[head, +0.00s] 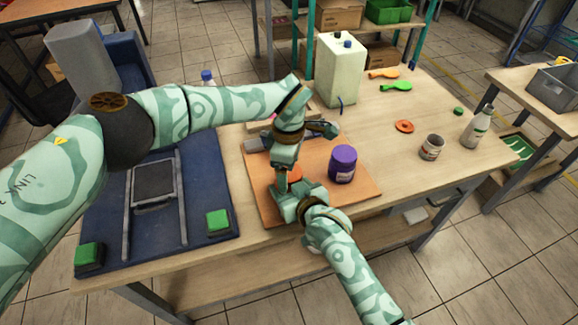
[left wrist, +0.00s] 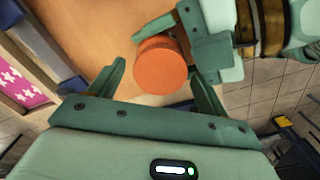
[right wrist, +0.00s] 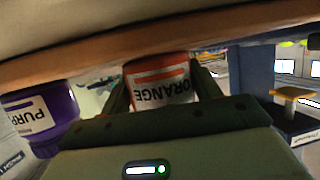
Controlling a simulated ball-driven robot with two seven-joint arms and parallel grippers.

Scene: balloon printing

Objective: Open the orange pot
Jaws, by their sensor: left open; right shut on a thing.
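The orange pot (right wrist: 160,85) shows in the right wrist view with the label "ORANGE", between the two fingers of my right gripper (right wrist: 163,88), which is shut on its side. In the left wrist view its round orange lid (left wrist: 160,66) shows from above. My left gripper (left wrist: 158,82) is open above the pot, with one finger on each side of the lid. In the head view only a bit of orange (head: 295,174) shows between my left gripper (head: 284,165) and my right gripper (head: 298,203). The pot is over the orange-brown board (head: 345,203).
A purple pot (head: 343,164) stands on the board just right of the grippers. A pale canister (head: 340,75), an orange lid-like ring (head: 404,126), an open can (head: 432,147) and a white bottle (head: 478,126) stand farther right. A blue press with green buttons (head: 218,221) is at left.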

